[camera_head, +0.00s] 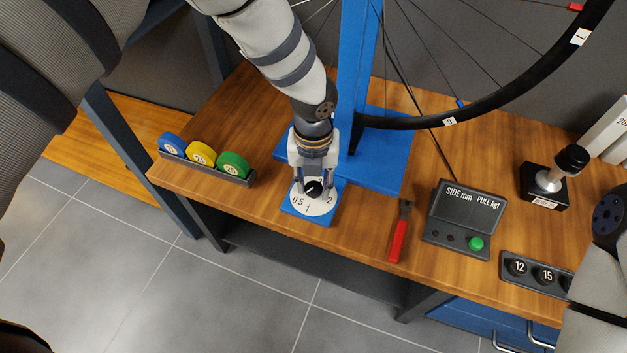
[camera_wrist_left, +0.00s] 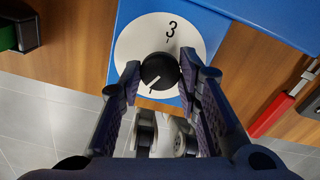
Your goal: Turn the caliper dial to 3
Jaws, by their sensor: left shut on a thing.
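The caliper dial (camera_head: 309,206) is a white disc on a blue plate at the bench's front edge. In the head view it shows 0.5, 1 and 2; the left wrist view shows the 3 on the dial face (camera_wrist_left: 135,45), beyond the knob. My left gripper (camera_head: 314,187) points down over the dial and is shut on its black knob (camera_wrist_left: 159,71), one finger on each side. In the wrist view, a short pale mark on the knob points to the lower left, away from the 3. My right gripper is out of view.
Blue, yellow and green tape rolls stand in a holder (camera_head: 235,177) at left. A blue stand (camera_head: 357,70) with a wheel rises behind. A red-handled tool (camera_head: 399,237), a gauge box (camera_head: 465,218) and a black-based post (camera_head: 543,187) are to the right.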

